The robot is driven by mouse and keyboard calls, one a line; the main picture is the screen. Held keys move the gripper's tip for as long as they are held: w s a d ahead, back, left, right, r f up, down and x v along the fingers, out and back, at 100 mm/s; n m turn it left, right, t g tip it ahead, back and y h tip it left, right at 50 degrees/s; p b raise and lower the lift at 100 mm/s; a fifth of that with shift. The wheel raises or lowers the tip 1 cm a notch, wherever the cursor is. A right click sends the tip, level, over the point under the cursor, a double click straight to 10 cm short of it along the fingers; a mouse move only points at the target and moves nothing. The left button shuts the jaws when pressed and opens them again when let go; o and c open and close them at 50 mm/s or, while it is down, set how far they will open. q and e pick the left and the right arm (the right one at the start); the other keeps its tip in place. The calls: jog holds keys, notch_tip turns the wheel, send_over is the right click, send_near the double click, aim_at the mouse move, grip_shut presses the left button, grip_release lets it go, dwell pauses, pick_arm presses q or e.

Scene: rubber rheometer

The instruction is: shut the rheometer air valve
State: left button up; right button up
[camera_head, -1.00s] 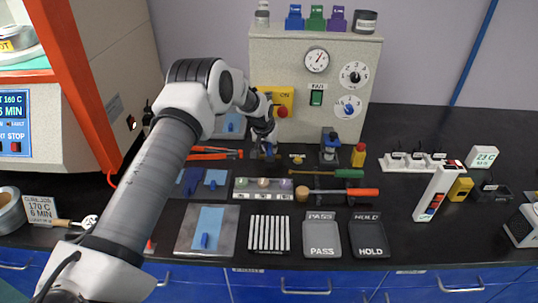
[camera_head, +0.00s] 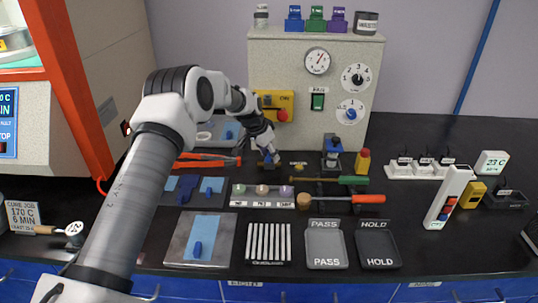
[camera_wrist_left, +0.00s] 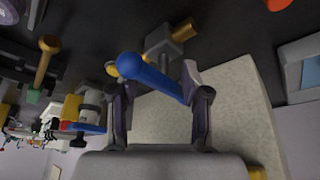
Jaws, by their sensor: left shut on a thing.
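The air valve is a small grey body with brass ends (camera_wrist_left: 183,30) and a blue lever handle, at the foot of the beige panel box. In the left wrist view the blue lever (camera_wrist_left: 152,77) lies slantwise between my two fingers, its rounded end towards the left finger. My left gripper (camera_head: 268,161) is shut on this lever, and its fingers also show in the left wrist view (camera_wrist_left: 158,92). In the head view the gripper largely hides the valve; a bit of blue shows at the fingertips. My right gripper is in neither view.
The panel box (camera_head: 290,60) with gauge, dials and fan switch stands right behind the valve. A second blue-topped fitting (camera_head: 332,152) stands to the right.

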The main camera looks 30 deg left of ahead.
pick_arm(q)
jog(key=shift+w+r, duration=0.1)
jog(key=o, duration=1.1)
jog(key=v, duration=1.2)
jog(key=shift+d, duration=0.1)
